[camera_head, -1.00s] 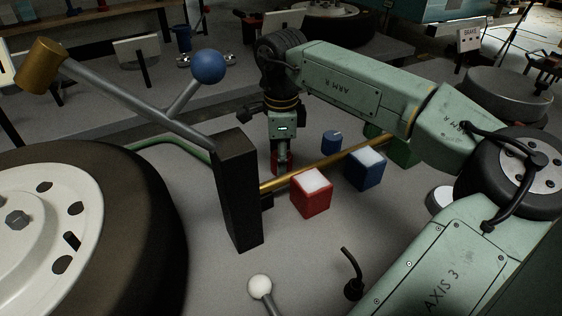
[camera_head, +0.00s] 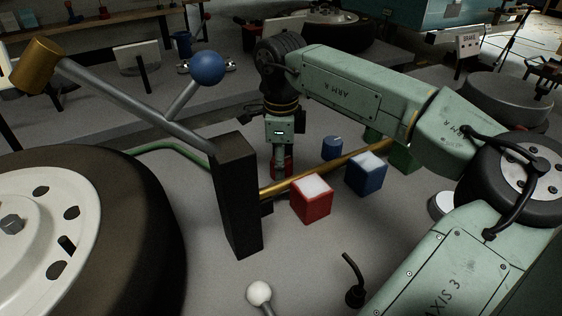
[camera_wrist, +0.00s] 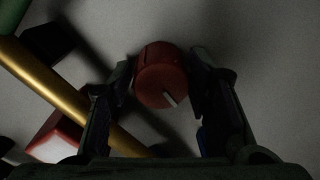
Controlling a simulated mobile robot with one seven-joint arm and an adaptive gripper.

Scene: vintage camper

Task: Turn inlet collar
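A red round collar (camera_wrist: 162,78) with a pale line on its top face stands on the grey floor in the wrist view. My gripper (camera_wrist: 161,75) has one dark finger on each side of it, very close to its sides. Shadow hides whether both fingers touch it. In the head view my gripper (camera_head: 279,160) points down, with part of a red piece (camera_head: 287,168) showing at its fingertips, behind the brass pipe.
The brass pipe (camera_head: 325,171) runs from a black post (camera_head: 237,195) to the right. Red (camera_head: 311,201) and blue (camera_head: 366,175) blocks with white tops and a blue cylinder (camera_head: 332,148) stand nearby. A blue-ball lever (camera_head: 208,68) rises at left.

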